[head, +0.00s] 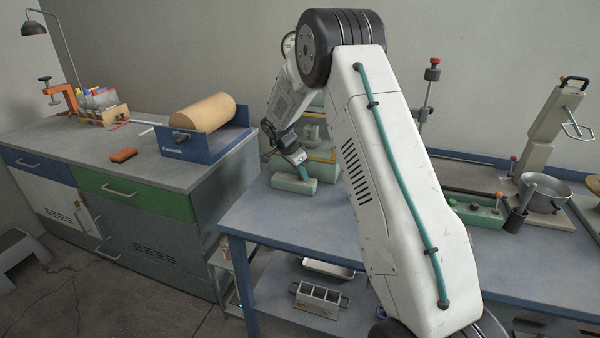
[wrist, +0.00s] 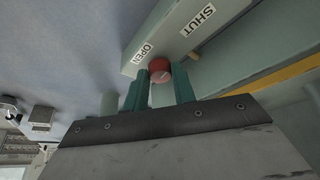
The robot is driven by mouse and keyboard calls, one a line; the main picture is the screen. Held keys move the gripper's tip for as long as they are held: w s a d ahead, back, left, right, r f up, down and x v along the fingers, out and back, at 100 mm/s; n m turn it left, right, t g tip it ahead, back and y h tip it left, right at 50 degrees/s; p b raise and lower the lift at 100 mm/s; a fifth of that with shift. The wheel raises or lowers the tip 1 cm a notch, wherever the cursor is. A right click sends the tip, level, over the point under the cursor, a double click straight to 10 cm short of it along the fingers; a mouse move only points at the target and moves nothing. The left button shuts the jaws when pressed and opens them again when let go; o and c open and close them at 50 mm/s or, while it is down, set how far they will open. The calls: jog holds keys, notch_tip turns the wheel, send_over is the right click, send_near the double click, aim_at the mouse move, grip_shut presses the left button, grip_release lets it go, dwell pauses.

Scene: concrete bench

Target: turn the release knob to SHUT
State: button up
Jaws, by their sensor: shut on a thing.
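The release knob (wrist: 159,70) is a red round knob with a faint pale line on its face. It sits at the edge of a pale green housing (wrist: 172,42), close to the OPEN label (wrist: 144,53). The SHUT label (wrist: 198,20) is farther along the same face, up and to the right. My gripper (wrist: 158,90) has its teal fingers on either side of the knob and is shut on it. In the head view my gripper (head: 300,160) reaches down to the pale green housing (head: 294,185) on the blue bench; the knob is hidden there.
A framed unit with yellow edging (head: 322,155) stands right behind the housing, partly behind my arm. A blue tray with a tan roll (head: 203,112) is on the left cabinet. A steel bowl (head: 545,192) is at the right. The blue bench front (head: 290,215) is clear.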

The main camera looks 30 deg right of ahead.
jog(key=shift+m+g, duration=0.3)
jog(key=shift+m, duration=0.2)
jog(key=shift+d, duration=0.1)
jog(key=o, duration=1)
jog(key=shift+r, duration=0.2)
jog(key=v, duration=0.7)
jog(key=shift+r, duration=0.2)
